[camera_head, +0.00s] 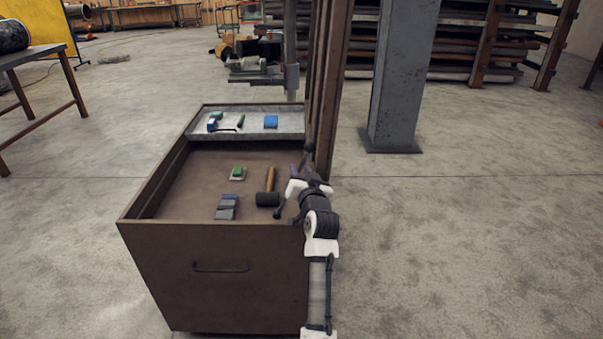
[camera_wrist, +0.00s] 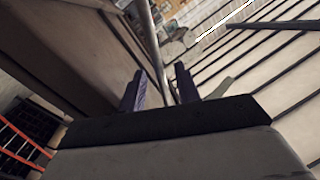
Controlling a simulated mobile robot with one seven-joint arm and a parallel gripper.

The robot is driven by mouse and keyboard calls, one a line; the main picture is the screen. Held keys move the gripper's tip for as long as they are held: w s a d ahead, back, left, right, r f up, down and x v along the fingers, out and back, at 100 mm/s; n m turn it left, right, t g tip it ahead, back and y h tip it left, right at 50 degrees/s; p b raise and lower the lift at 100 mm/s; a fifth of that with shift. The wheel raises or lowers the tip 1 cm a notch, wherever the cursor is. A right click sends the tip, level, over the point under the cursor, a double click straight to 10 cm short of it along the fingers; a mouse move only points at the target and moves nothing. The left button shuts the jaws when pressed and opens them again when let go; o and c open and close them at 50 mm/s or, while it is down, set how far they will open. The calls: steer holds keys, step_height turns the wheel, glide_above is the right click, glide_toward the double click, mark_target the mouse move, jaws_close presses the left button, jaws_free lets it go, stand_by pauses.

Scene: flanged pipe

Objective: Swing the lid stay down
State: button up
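The brown chest (camera_head: 210,268) stands open, with its lid (camera_head: 328,80) raised upright along the right side. In the wrist view a thin grey metal rod (camera_wrist: 148,35), which looks like the lid stay, runs down from the top edge into the space between my fingers. My gripper (camera_wrist: 160,88) is open, with a finger on each side of the rod. I cannot tell whether either finger touches it. In the head view my gripper (camera_head: 299,172) is at the chest's right side by the lower part of the lid; the stay is not clearly visible there.
Inside the chest lie a hammer (camera_head: 269,190), a green-topped block (camera_head: 238,173) and blue-grey blocks (camera_head: 227,207). A grey tray (camera_head: 255,134) with small items is at the back. A steel column (camera_head: 400,80) stands to the right. The floor around is mostly clear.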

steer(key=shift+c, duration=0.3)
jaws_close()
steer(key=shift+a+r, duration=0.1)
